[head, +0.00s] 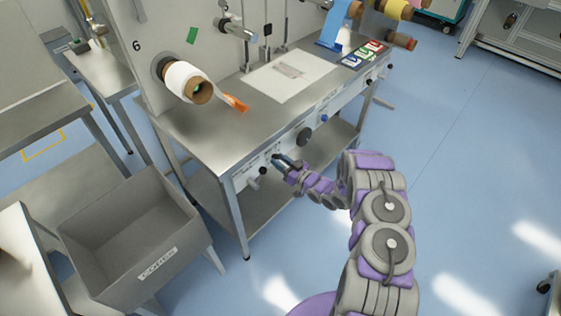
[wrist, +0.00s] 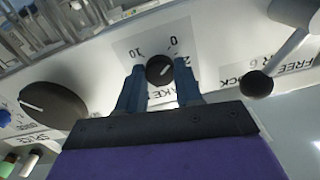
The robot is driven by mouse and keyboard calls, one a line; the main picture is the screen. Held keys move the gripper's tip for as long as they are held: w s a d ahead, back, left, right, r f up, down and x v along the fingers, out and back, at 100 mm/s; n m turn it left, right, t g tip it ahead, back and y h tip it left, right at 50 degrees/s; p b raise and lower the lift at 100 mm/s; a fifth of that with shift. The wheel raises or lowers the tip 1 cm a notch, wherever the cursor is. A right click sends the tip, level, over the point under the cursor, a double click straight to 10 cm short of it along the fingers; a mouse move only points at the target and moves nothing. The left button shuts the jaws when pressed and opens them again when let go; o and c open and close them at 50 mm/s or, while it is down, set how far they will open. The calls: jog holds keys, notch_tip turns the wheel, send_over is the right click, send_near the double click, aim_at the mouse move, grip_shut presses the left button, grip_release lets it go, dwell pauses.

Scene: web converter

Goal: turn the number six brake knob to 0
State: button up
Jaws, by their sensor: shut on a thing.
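The number six brake knob (wrist: 159,69) is a small black dial with a white pointer mark on the front panel, in the middle of the wrist view. The scale behind it reads 10 at left and 0 at right. The pointer seems to lean to the right, toward the 0 side, but its exact setting is hard to read. My gripper (head: 279,160) reaches the table's front panel in the head view. Its two blue fingers stand on either side of the knob and are shut on it. The gripper hides part of the BRAKE label and, in the head view, the knob.
A lever with a black ball (wrist: 257,84), by FREE and LOCK 6 labels, is close at right in the wrist view. A larger black splice knob (wrist: 52,112) is at left.

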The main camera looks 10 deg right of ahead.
jog(key=shift+f+n, duration=0.1)
jog(key=shift+n, duration=0.8)
jog(key=o, duration=1)
jog(key=shift+d, duration=0.1)
jog(key=shift+o, duration=0.2)
jog(key=p+v, duration=0.2)
jog(key=v, duration=1.5)
jog(key=shift+d, duration=0.15)
jog(key=shift+s, duration=0.1)
